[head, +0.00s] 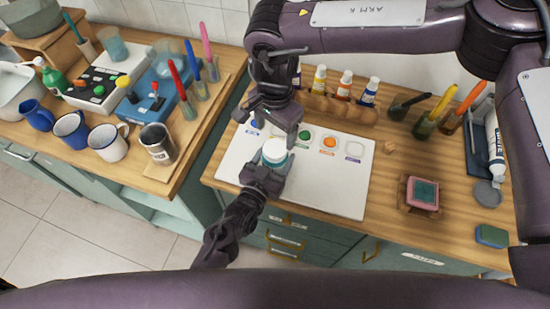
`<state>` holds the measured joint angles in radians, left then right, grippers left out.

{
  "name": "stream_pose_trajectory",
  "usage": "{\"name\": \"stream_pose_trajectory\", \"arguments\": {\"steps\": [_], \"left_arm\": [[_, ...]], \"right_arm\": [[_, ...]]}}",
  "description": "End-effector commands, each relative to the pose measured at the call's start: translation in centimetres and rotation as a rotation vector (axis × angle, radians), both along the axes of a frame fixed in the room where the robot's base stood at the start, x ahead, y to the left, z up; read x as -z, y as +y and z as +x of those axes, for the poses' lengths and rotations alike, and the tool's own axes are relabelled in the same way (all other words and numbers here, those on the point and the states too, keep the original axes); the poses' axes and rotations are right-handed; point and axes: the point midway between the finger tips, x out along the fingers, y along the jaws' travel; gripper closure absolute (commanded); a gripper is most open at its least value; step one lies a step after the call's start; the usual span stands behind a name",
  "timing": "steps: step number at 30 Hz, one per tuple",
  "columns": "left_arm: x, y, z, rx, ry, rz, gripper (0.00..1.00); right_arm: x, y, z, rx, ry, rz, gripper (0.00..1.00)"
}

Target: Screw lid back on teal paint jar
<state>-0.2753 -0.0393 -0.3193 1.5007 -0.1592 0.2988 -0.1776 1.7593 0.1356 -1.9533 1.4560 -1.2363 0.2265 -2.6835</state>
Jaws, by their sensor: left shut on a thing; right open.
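The teal paint jar (273,157) stands upright on the white board (327,190), with a pale round top showing. I cannot tell whether that top is a lid seated on the jar. My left gripper (266,170) comes from the front and is shut on the jar's side. My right gripper (269,124) hangs just above and behind the jar, open, with its fingers pointing down. The gap between it and the jar top is hard to judge.
The board bears coloured spots, including green (304,135) and orange (329,142). A wooden rack (340,108) of paint bottles stands behind. A pink-framed block (422,193) and sponge (491,236) lie right. Mugs (108,142) and a metal cup (158,144) stand on the left counter.

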Motion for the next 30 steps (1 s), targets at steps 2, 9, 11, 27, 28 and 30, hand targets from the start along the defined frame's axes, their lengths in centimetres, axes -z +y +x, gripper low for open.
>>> {"name": "stream_pose_trajectory", "arguments": {"steps": [2,9,11,27,28,30], "left_arm": [[0.2,0.0,-0.1,0.0,0.004,0.002,1.0],[0.2,0.0,-0.1,0.0,0.003,0.003,1.0],[0.2,0.0,-0.1,0.0,0.003,0.003,1.0],[0.2,0.0,-0.1,0.0,0.003,0.003,1.0],[0.2,0.0,-0.1,0.0,0.003,0.003,1.0],[0.2,0.0,-0.1,0.0,0.003,0.003,1.0]], "right_arm": [[1.5,-0.1,-0.1,0.001,0.003,-0.003,0.28],[4.8,0.0,-0.1,0.001,0.002,-0.002,0.28],[5.2,0.0,0.0,0.001,0.001,-0.002,0.28],[5.9,0.0,0.0,0.001,-0.001,-0.001,0.46],[5.9,0.0,0.0,0.001,-0.001,-0.001,0.5],[5.9,0.0,0.0,0.001,0.0,-0.001,0.59]]}}
